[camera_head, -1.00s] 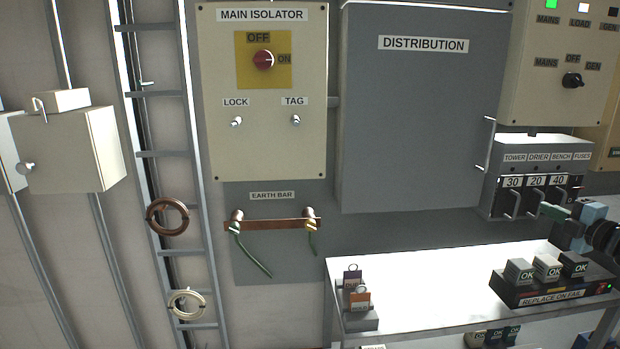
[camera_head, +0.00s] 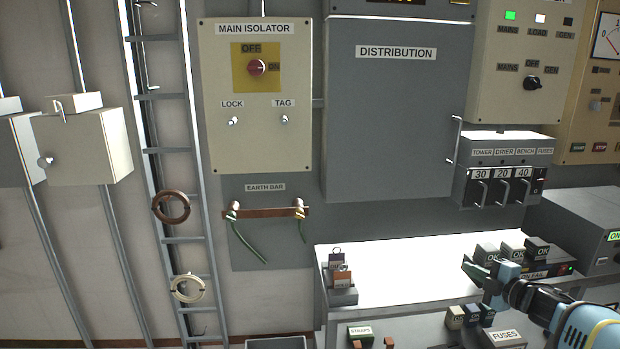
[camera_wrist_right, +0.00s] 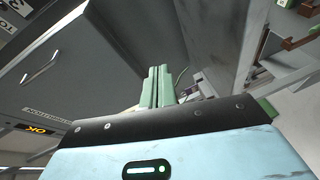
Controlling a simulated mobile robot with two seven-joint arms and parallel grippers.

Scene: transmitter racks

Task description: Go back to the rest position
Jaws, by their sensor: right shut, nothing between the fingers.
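My right gripper (camera_head: 470,266) is in the lower right of the head view, in front of the shelf with the fuse blocks. Its green fingers also show in the right wrist view (camera_wrist_right: 157,86), closed together with nothing between them. My left gripper is in neither view.
The white-topped shelf (camera_head: 400,277) carries a small stand with two padlock-like items (camera_head: 341,276) at its left and fuse blocks marked OK (camera_head: 513,252) at its right. Behind are the grey distribution cabinet (camera_head: 395,120), the main isolator panel (camera_head: 257,145) and the fuse-switch box (camera_head: 507,170).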

